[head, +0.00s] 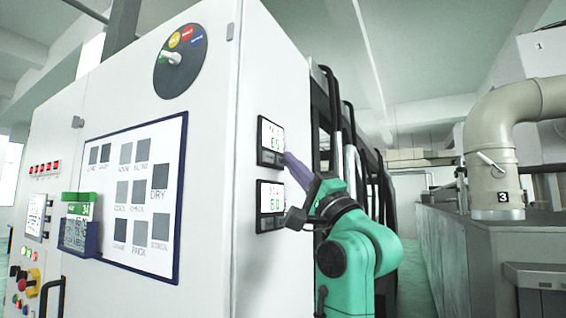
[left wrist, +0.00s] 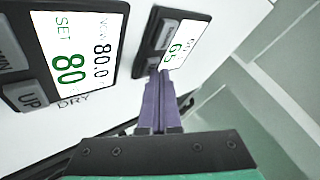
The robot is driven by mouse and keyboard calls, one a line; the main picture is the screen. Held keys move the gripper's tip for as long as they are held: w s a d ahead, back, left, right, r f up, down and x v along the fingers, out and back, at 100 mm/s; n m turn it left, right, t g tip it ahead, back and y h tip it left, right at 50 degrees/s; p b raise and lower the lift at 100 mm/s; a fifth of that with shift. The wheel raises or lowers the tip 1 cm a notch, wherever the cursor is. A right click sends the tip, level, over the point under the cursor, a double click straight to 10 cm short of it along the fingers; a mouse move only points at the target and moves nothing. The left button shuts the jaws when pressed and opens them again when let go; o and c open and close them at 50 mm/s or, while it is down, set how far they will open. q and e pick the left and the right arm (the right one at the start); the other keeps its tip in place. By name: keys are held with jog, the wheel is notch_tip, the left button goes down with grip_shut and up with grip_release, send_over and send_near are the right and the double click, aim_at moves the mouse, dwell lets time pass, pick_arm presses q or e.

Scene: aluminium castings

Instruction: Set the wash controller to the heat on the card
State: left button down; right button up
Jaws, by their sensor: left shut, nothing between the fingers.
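The upper controller (head: 270,141) on the cabinet's right face shows green digits that look like 65; it also shows in the left wrist view (left wrist: 178,42), its label hidden. The lower controller (head: 270,206) reads NOW 80.0, SET 80 in the left wrist view (left wrist: 72,45), with an UP button and DRY written under it. My left gripper (head: 290,161) is shut and empty. Its purple fingertips (left wrist: 157,76) are at the lower button of the upper controller; I cannot tell if they touch. A green-topped card (head: 78,225) sits in a blue holder, its text too small to read surely.
The white cabinet's front carries a board of grey squares (head: 133,195), a coloured dial (head: 180,60) and a red-and-yellow switch (head: 33,283). Dark framework stands behind my left arm. A beige pipe (head: 497,140) and grey housing (head: 450,240) stand right, beyond an open aisle.

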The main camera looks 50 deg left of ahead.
dwell(0.4)
pick_arm(q)
jog(key=shift+w+d, duration=0.2)
jog(key=shift+d, duration=0.45)
jog(key=d, duration=0.1)
jog(key=w+d, duration=0.1)
jog(key=d, duration=0.2)
jog(key=shift+w+d, duration=0.35)
dwell(0.5)
